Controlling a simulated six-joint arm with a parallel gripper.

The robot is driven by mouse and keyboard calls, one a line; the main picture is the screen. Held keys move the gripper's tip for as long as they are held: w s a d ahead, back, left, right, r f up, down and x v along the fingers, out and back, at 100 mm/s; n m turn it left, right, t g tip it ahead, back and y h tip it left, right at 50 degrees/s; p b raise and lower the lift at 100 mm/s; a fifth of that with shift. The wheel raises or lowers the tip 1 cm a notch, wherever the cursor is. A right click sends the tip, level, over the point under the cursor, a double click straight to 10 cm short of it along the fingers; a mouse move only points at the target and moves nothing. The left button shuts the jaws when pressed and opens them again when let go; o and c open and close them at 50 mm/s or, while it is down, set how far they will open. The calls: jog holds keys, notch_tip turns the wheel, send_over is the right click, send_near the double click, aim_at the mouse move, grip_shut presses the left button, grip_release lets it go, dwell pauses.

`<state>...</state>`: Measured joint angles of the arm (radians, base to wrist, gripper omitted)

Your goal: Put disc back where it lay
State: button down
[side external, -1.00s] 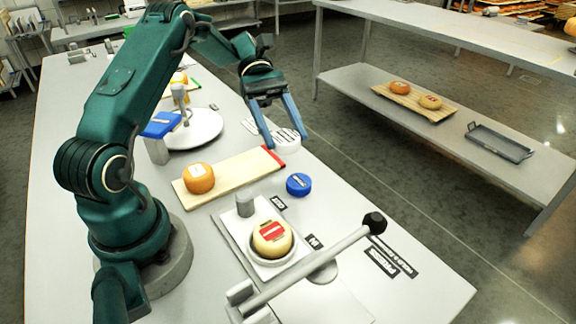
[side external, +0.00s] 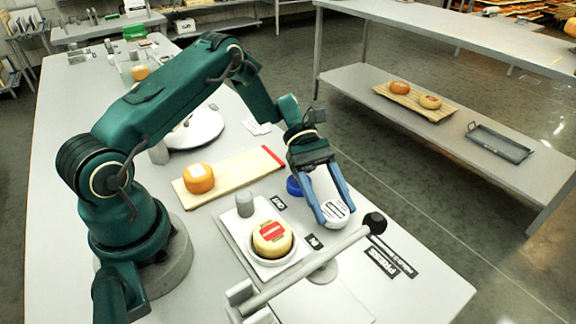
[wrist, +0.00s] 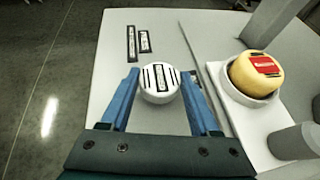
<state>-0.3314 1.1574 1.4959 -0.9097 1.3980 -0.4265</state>
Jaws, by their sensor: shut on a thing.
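My gripper (side external: 337,217) is shut on a white disc (side external: 336,209) with black stripes on its top. It holds the disc near the round end of the press lever, beside the small black label plates. In the wrist view the disc (wrist: 159,90) sits between the two blue fingers of my gripper (wrist: 158,80). I cannot tell whether its underside touches the table. A blue disc (side external: 293,186) lies on the table behind my gripper, partly hidden by it. A white card with dark print (side external: 257,126) lies farther back.
A yellow cheese with a red label (side external: 272,238) sits in a white dish on the press plate, left of my gripper. The press lever (side external: 310,263) crosses in front. An orange cheese (side external: 199,179) stands on a wooden board (side external: 240,173). The right table edge is close.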

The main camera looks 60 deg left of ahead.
jog(key=shift+f, duration=0.4)
jog(key=shift+f, duration=0.1)
jog(key=shift+c, duration=0.6)
grip_release()
